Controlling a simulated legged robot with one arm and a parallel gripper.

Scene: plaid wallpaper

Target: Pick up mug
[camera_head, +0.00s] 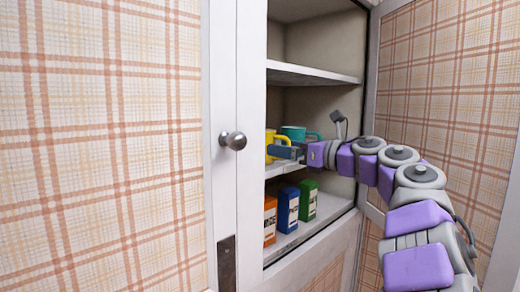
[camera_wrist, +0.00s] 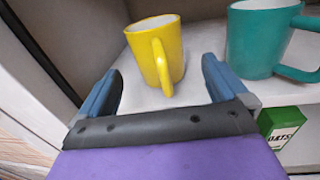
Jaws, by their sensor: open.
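A yellow mug (camera_wrist: 152,52) stands upright on a white shelf, its handle facing my gripper in the wrist view. It also shows in the head view (camera_head: 270,147), partly hidden behind my gripper. A teal mug (camera_wrist: 258,38) stands to its right, handle pointing right; its rim and handle show in the head view (camera_head: 296,132). My gripper (camera_wrist: 160,78) is open and empty between its fingers, which are spread to either side in front of the yellow mug. The handle's lower end lies between the fingers in the picture; I cannot tell whether anything touches.
The mugs stand inside an open cabinet, on its middle shelf (camera_head: 276,171). Orange (camera_head: 270,220), blue (camera_head: 287,211) and green (camera_head: 308,200) boxes stand on the shelf below. A white door with a round knob (camera_head: 233,141) is at left. An upper shelf (camera_head: 310,75) is overhead.

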